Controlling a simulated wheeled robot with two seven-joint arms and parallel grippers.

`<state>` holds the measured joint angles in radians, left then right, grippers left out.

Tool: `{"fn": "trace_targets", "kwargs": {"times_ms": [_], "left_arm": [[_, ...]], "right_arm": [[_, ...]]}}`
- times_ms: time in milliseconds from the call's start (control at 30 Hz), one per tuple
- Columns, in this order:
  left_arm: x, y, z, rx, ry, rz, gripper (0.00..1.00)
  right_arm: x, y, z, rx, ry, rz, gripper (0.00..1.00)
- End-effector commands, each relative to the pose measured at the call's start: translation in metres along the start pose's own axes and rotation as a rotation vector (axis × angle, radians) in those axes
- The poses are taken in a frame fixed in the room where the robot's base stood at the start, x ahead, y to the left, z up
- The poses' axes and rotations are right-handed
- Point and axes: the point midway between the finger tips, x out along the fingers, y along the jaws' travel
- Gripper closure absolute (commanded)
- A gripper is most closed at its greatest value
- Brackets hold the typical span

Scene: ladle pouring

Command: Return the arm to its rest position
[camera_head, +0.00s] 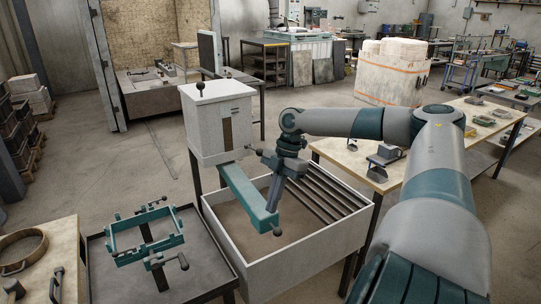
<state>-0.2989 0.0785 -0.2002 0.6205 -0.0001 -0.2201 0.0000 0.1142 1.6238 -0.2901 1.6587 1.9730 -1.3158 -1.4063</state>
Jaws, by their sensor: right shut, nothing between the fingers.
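My right arm comes in from the right and bends down at the wrist over a sand-filled box (290,262). My right gripper (272,200) is dark, shut and empty, pointing down beside a teal trough-like arm (245,193). I cannot tell whether the gripper touches the trough, as they overlap in the picture. The trough slopes down from a white box-shaped unit (218,122) on a post and ends over the sand. My left gripper is not in view.
A teal clamp frame (145,235) stands on a dark tray table (207,262) at the left front. A metal ring (22,250) lies on a wooden table at far left. Dark bars (318,195) cross the sand box's right side. A parts bench (340,152) stands behind my right arm.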

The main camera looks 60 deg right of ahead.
Motion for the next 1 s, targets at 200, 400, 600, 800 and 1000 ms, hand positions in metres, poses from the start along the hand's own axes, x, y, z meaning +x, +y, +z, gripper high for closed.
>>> {"fn": "trace_targets", "kwargs": {"times_ms": [200, 400, 600, 800, 1000], "left_arm": [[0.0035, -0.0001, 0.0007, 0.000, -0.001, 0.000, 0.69], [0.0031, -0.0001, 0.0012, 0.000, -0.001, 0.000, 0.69], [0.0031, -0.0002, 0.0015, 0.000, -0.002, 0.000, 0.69], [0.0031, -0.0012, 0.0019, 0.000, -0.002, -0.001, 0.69], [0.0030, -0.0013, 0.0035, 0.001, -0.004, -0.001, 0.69]], "right_arm": [[-0.0083, -0.0004, -0.0003, 0.000, 0.001, 0.000, 1.00], [-0.0086, -0.0003, -0.0004, 0.000, 0.001, 0.000, 1.00], [-0.0084, -0.0003, -0.0004, 0.000, 0.001, 0.000, 1.00], [-0.0083, -0.0003, -0.0003, 0.000, 0.001, 0.000, 1.00], [-0.0082, -0.0003, -0.0003, 0.000, 0.001, 0.000, 1.00]]}}
